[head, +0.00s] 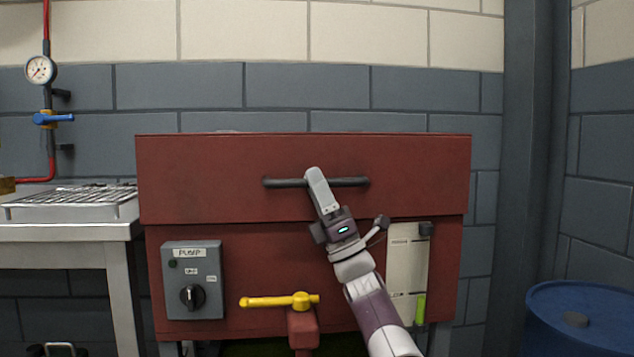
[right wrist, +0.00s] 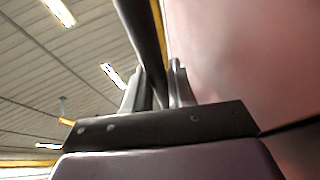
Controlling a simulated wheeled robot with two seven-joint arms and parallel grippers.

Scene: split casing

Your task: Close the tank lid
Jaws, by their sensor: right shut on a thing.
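The tank (head: 240,235) is a red box against the wall. Its red lid (head: 220,165) forms the upper part, with its lower edge along the top of the tank's front. I cannot tell whether a gap is left under it. A dark horizontal bar handle (head: 283,183) crosses the lid's front. My right gripper (head: 318,182) is shut on this handle near its middle. In the right wrist view the handle (right wrist: 142,40) runs between the two fingers (right wrist: 158,90), with the pinkish red lid (right wrist: 235,55) close on the right. My left gripper is not in view.
A grey pump switch box (head: 192,280) and a yellow-handled valve (head: 300,301) sit on and before the tank's front. A white panel (head: 405,270) hangs right of my arm. A metal table with a rack (head: 75,203) stands left, a blue drum (head: 585,315) right.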

